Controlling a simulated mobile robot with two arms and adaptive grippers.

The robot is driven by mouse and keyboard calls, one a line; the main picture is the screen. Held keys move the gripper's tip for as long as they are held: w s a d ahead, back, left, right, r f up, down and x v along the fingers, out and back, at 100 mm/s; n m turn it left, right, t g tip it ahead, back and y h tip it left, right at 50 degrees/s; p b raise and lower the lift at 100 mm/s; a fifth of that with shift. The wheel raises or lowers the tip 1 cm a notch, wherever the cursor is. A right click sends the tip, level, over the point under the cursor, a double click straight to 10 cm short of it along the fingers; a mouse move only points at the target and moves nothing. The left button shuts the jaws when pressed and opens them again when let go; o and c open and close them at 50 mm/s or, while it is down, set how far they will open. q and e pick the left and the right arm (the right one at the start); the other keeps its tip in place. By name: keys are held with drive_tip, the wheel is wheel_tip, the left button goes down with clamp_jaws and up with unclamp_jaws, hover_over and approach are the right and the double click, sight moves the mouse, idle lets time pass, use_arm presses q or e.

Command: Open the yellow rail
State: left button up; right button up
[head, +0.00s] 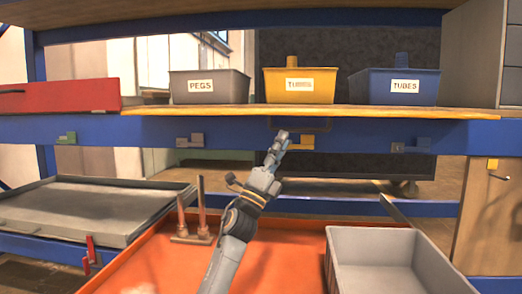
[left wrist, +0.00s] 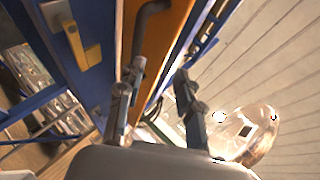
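The yellow rail (head: 310,112) is a long board with a yellow front edge, running across the blue frame below the bins. It shows in the left wrist view as an orange strip (left wrist: 172,35) with a dark bent handle (left wrist: 150,18). My left gripper (head: 281,136) is just below the rail, near that handle. In the left wrist view its two fingers (left wrist: 156,85) are spread apart. The left finger overlaps the lower end of the handle; I cannot tell whether they touch. A yellow latch (head: 300,142) sits on the blue beam beside the gripper. My right gripper is out of view.
Bins labelled PEGS (head: 208,88) and TUBES (head: 395,88) and a yellow bin (head: 298,88) stand above the rail. A red panel (head: 60,96) is at left. Below are a grey tray (head: 80,208), an orange tray (head: 160,262) and a grey box (head: 372,245).

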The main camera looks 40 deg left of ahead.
use_arm(q)
drive_tip(key=s, duration=0.7)
drive_tip(key=shift+s+a, duration=0.15)
drive_tip(key=shift+a, duration=0.15)
drive_tip(key=shift+f, duration=0.1)
